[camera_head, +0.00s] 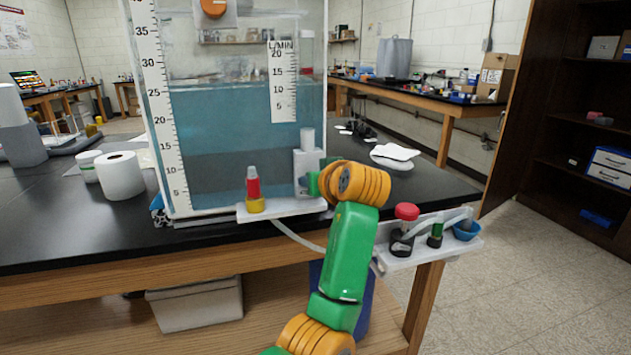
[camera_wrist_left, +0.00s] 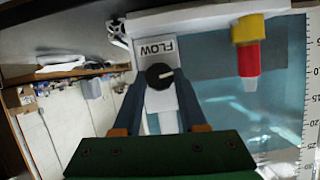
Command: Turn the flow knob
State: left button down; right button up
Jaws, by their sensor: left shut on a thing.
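The flow knob (camera_wrist_left: 160,76) is a dark round knob with a white pointer line, under an upside-down FLOW label (camera_wrist_left: 157,48) in the left wrist view. The pointer line points right and slightly up there. My left gripper (camera_wrist_left: 160,80) has its two dark fingers on either side of the knob, shut on it. In the head view the gripper (camera_head: 312,183) reaches the white flow block (camera_head: 305,162) at the tank's lower right corner. My arm's wrist hides the knob there. My right gripper is not in view.
A clear water tank (camera_head: 235,140) with scales stands on the black bench (camera_head: 60,230). A red and yellow fitting (camera_head: 254,190) stands left of the block. A paper roll (camera_head: 120,176) sits left.

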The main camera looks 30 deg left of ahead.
pick_arm(q)
jog(key=shift+c, duration=2.3)
grip_release()
jog(key=b+v, duration=0.1)
jog(key=v, duration=0.6)
jog(key=shift+r, duration=0.1)
